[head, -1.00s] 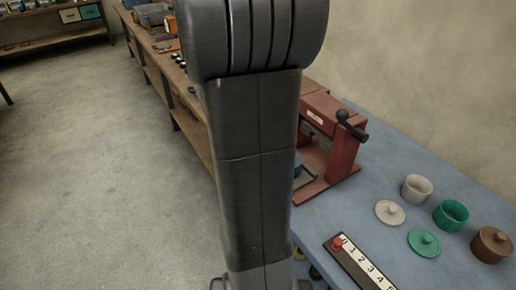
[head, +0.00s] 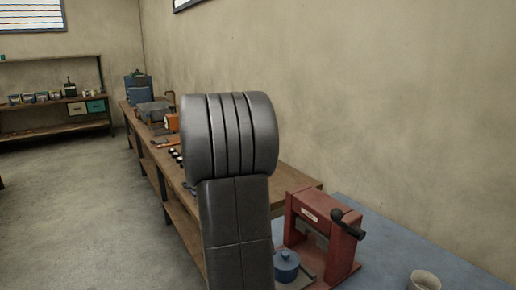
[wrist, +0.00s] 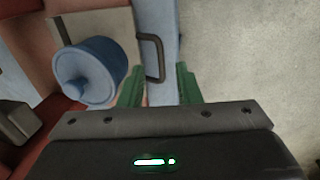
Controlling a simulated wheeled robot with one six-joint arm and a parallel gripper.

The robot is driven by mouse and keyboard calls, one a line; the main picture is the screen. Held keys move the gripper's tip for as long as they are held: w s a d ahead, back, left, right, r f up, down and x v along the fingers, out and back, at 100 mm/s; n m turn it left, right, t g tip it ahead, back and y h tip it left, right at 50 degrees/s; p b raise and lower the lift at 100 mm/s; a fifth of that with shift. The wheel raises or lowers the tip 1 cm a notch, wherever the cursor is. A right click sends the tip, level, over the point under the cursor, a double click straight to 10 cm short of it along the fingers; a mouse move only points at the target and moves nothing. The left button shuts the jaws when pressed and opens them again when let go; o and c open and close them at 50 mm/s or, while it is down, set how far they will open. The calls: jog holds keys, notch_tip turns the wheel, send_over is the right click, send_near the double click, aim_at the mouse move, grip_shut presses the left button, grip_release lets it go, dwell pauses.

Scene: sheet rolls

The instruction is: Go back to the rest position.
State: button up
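My gripper (wrist: 160,88) shows in the wrist view with its two green fingers apart and nothing held between them. Beyond the fingers is a blue panel (wrist: 158,20) with a dark handle (wrist: 155,58). A blue lidded pot (wrist: 92,72) is to the left of the fingers, apart from them. In the head view my dark arm stands upright in the middle and my gripper does not show. There the blue pot (head: 286,265) sits at the red press (head: 325,235), just right of my arm.
A blue table (head: 400,262) with a pale cup (head: 424,281) is at the lower right. A long wooden bench (head: 158,180) runs back along the wall, with a blue machine (head: 138,88) at its far end. Open floor (head: 80,220) lies to the left.

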jog(key=f, duration=0.4)
jog(key=shift+w+d+f, duration=0.2)
jog(key=shift+d+f, duration=0.05)
jog(key=shift+d, duration=0.1)
jog(key=shift+w+d, duration=0.25)
jog(key=shift+d, duration=0.05)
